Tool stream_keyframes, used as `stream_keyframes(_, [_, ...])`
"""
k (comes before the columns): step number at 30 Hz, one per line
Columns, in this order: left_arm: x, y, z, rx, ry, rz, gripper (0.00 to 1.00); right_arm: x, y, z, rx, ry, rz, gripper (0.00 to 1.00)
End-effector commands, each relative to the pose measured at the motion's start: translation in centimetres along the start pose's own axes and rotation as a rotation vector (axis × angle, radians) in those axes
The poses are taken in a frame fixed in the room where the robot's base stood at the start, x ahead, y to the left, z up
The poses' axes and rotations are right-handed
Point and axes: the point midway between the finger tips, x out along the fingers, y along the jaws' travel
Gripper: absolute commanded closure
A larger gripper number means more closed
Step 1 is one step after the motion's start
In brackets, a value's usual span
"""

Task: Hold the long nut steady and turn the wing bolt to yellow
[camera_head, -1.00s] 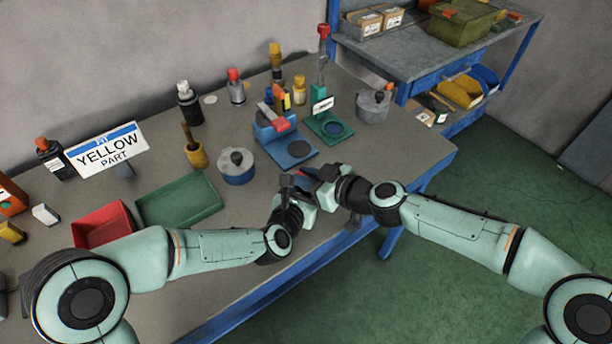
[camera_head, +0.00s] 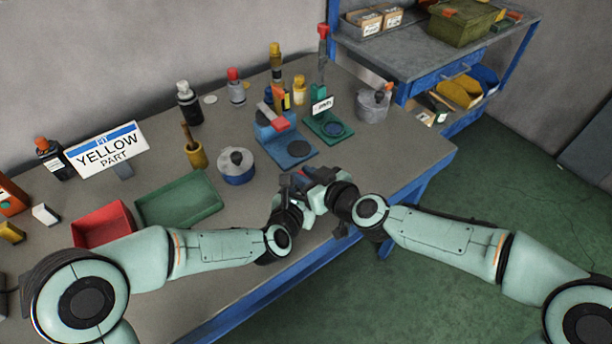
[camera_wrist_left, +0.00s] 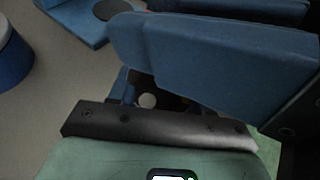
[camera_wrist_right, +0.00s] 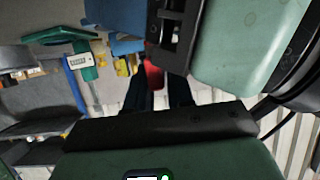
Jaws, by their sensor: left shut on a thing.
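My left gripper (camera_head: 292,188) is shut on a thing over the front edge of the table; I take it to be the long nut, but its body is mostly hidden. In the left wrist view the large blue finger pads (camera_wrist_left: 215,50) hide most of it, and a small pale round end (camera_wrist_left: 148,101) shows below them. My right gripper (camera_head: 316,180) is close against the left one. A red part (camera_wrist_right: 153,75), possibly the wing bolt, shows at the dark right fingertips (camera_wrist_right: 162,88). Whether they grip it is unclear. A sign (camera_head: 105,149) reads "YELLOW PART".
A blue stand (camera_head: 288,147), a green stand (camera_head: 325,123) and a round grey-and-blue pot (camera_head: 237,166) are behind the grippers. A green tray (camera_head: 180,199) and a red bin (camera_head: 104,223) lie left. Several bottles line the back. The table's right corner is clear.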

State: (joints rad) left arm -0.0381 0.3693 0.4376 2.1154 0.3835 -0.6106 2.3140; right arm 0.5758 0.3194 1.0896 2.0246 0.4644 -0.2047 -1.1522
Motion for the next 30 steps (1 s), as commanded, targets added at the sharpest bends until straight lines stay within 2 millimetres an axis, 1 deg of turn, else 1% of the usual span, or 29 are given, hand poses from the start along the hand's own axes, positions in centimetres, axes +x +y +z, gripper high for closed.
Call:
stream_keyframes(1, [0.0, 0.1, -0.2, -0.001, 0.005, 0.0, 0.94, 0.0, -0.1, -0.2, -0.003, 0.004, -0.002, 0.76])
stream_keyframes(11, [0.0, 0.1, -0.2, -0.001, 0.004, 0.001, 0.94, -0.2, 0.1, 0.0, 0.0, 0.0, 0.0, 0.76])
stream_keyframes(16, [0.0, 0.1, -0.1, 0.0, 0.003, 0.001, 0.94, -1.3, 0.3, 0.0, 0.001, 0.001, 0.005, 0.76])
stream_keyframes(21, [0.0, 0.1, -0.1, 0.0, 0.002, 0.001, 0.94, -2.8, 0.3, 0.1, 0.001, -0.003, 0.004, 0.76])
stream_keyframes(30, [0.0, 0.0, -0.1, 0.0, 0.001, 0.001, 0.94, -4.8, 0.2, 0.1, -0.001, -0.003, 0.004, 0.76])
